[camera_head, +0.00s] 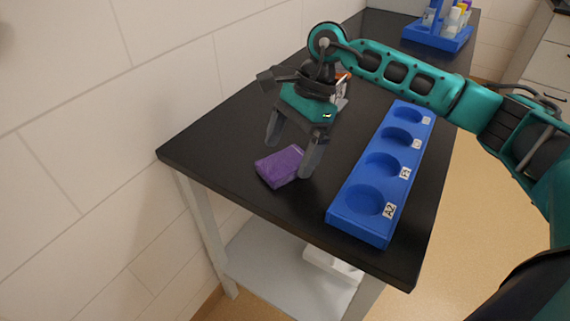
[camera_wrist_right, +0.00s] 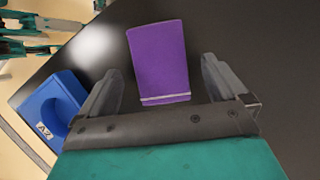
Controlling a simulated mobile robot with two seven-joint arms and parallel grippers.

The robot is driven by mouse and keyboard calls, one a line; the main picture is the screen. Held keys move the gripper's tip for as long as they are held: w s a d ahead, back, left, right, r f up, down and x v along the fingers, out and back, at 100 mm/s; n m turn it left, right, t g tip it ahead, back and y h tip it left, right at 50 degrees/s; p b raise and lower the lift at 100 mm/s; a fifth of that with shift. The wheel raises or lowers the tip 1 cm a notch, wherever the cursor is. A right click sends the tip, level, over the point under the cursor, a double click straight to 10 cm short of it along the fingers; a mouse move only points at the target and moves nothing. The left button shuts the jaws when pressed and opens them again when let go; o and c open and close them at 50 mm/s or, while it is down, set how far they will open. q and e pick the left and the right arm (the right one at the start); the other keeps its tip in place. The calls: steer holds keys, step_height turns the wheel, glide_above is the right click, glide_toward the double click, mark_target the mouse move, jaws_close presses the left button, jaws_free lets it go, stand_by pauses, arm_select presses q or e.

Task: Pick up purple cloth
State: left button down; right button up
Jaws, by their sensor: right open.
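The purple cloth (camera_head: 279,167) is a folded block lying on the black table near its front left corner. In the right wrist view the cloth (camera_wrist_right: 158,60) lies ahead of and between the two fingers. My right gripper (camera_head: 292,157) is open and points down over the table, just above and behind the cloth. Its right finger comes close to the cloth's right edge in the head view; I cannot tell whether they touch. The right gripper also shows in the wrist view (camera_wrist_right: 158,85), with nothing between its fingers held. My left gripper is not seen.
A blue rack (camera_head: 343,212) with several round wells and labels stands right of the cloth. A blue tube holder (camera_head: 438,36) is at the far end of the black table (camera_head: 225,128). A tiled wall (camera_head: 90,130) runs along the left. The table between wall and rack is mostly clear.

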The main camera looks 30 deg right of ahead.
mark_target(288, 160)
steer(key=shift+x, duration=0.9)
steer(key=shift+f, duration=0.15)
steer(key=c, duration=1.2)
step_height(288, 160, up, 20)
steer(key=shift+r+p, duration=0.2)
steer(key=shift+p, duration=0.85)
